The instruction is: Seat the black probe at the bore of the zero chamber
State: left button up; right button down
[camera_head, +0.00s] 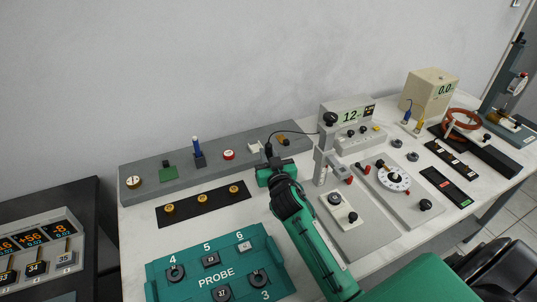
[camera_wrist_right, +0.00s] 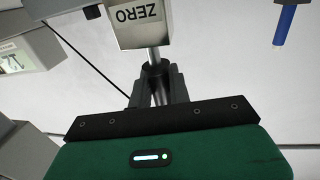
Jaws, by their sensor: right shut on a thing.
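My right gripper (camera_head: 269,160) is shut on the black probe (camera_head: 268,149), near the front of the long grey shelf. In the right wrist view the gripper (camera_wrist_right: 158,90) has dark fingers closed around the probe (camera_wrist_right: 157,72). A bright metal stem runs from the fingers up to the box labelled ZERO, the zero chamber (camera_wrist_right: 138,22). The stem's tip meets the chamber's near edge in that view; I cannot tell whether it is inside the bore, which is hidden. In the head view the chamber is a small pale block (camera_head: 254,147) just behind the gripper. My left gripper is not in view.
A thin black cable (camera_head: 292,132) runs from the probe to the meter (camera_head: 346,112). A green PROBE tray (camera_head: 180,258) lies in front. An upright stand (camera_head: 322,165) is close to the gripper's right.

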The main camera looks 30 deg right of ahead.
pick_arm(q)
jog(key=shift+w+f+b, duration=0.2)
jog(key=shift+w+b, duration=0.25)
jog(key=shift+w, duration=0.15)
pick_arm(e)
jog(key=shift+f, duration=0.7)
jog(key=c, duration=1.7)
grip_release()
jog(key=shift+c, duration=0.2)
jog(key=o, duration=0.5)
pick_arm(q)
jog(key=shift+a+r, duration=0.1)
pick_arm(e)
jog(key=shift+s+f, duration=0.1)
jog(key=shift+s, duration=0.1)
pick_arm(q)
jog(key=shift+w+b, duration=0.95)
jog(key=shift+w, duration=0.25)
pick_arm(e)
jog(key=v, duration=1.3)
jog(key=shift+s, duration=0.2)
